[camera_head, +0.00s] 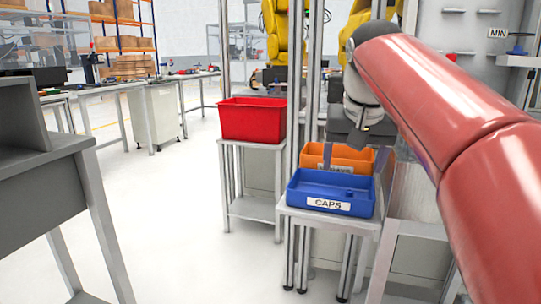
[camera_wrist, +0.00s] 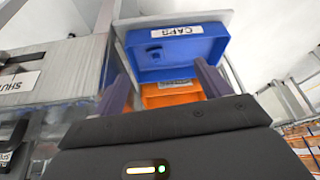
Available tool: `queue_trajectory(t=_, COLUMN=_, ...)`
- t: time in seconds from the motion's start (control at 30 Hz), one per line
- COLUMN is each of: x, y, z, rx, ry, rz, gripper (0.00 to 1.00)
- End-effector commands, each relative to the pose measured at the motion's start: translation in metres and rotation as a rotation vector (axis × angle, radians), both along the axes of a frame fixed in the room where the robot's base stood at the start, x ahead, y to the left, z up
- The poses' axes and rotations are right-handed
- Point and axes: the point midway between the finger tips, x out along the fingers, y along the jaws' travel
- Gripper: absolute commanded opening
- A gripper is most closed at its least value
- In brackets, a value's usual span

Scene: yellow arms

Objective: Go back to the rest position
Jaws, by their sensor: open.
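My gripper (camera_head: 355,160) hangs from my red arm at the right of the head view, over the orange bin (camera_head: 345,152) and just behind the blue CAPS bin (camera_head: 322,204). Its two fingers are spread apart with nothing between them. In the wrist view the gripper (camera_wrist: 162,86) shows both fingers apart, with the blue bin (camera_wrist: 185,68) and orange bin (camera_wrist: 165,98) beyond them. A small blue piece (camera_wrist: 155,52) lies in the blue bin. Whether the fingers touch the orange bin cannot be told.
A red bin (camera_head: 252,120) stands on a small table left of the bins. Metal posts (camera_head: 311,70) rise close beside my gripper. A grey bench (camera_head: 45,160) is at the left. The floor (camera_head: 170,220) between is clear. Yellow arms (camera_head: 284,30) stand behind.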

Motion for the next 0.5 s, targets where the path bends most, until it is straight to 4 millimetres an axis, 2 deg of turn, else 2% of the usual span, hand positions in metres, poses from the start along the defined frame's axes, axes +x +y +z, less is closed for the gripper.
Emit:
queue_trajectory(t=0.17, x=-0.043, y=-0.003, z=-0.033, rx=0.001, ry=-0.015, rz=0.039, gripper=0.76)
queue_trajectory(t=0.27, x=-0.076, y=-0.004, z=-0.065, rx=0.003, ry=-0.029, rz=0.067, gripper=0.76)
queue_trajectory(t=0.5, x=-0.155, y=-0.003, z=-0.162, rx=-0.006, ry=-0.062, rz=0.127, gripper=0.76)
